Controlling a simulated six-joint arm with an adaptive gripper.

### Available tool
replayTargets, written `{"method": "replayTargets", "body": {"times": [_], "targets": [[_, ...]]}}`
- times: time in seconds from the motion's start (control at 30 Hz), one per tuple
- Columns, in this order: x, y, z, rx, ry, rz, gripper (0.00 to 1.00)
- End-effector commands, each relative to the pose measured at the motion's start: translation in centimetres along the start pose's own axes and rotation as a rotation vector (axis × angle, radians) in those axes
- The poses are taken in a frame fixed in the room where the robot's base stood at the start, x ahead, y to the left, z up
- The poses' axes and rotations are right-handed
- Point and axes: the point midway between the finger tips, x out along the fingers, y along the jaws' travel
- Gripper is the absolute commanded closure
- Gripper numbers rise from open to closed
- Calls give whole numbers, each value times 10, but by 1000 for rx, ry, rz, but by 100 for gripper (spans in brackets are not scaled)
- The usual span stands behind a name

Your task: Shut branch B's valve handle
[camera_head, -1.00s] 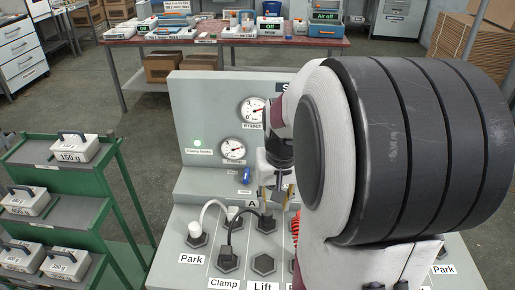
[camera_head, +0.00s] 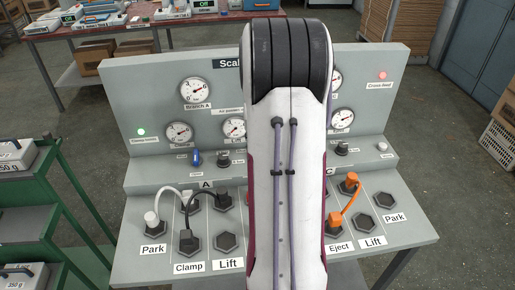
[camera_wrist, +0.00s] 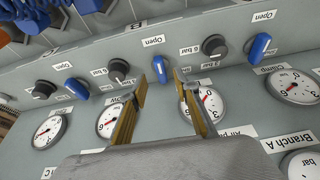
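Branch B's valve handle (camera_wrist: 160,68) is a small blue lever on the panel ledge, in the wrist view. It points roughly up the picture, towards an "Open" label (camera_wrist: 153,41). My gripper (camera_wrist: 161,84) is open and empty, with one tan-padded finger on each side of the handle's line. The handle shows between and just beyond the fingertips; I cannot tell whether they touch it. In the head view my arm hides this handle and my gripper.
Branch A's blue handle (camera_wrist: 258,47) and another blue handle (camera_wrist: 77,88) flank it. Black knobs (camera_wrist: 214,45) (camera_wrist: 118,70) stand close on both sides. Gauges line the back panel (camera_head: 140,90). Hoses on the lower console include an orange one (camera_head: 345,205). A green cart (camera_head: 40,225) stands left.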

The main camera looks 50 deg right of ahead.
Motion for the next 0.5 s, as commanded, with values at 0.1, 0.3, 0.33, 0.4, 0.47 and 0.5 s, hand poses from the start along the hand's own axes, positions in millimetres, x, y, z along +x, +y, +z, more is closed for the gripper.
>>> {"method": "replayTargets", "body": {"times": [0.1,0.3,0.33,0.4,0.47,0.5], "targets": [[-2,1,-12,-11,36,3,69],[-2,1,-13,-21,43,4,69],[-2,1,-13,-21,43,4,69],[-3,0,-13,-21,43,4,69],[-2,0,-13,-21,42,4,69],[-2,0,-13,-21,42,4,69]]}}
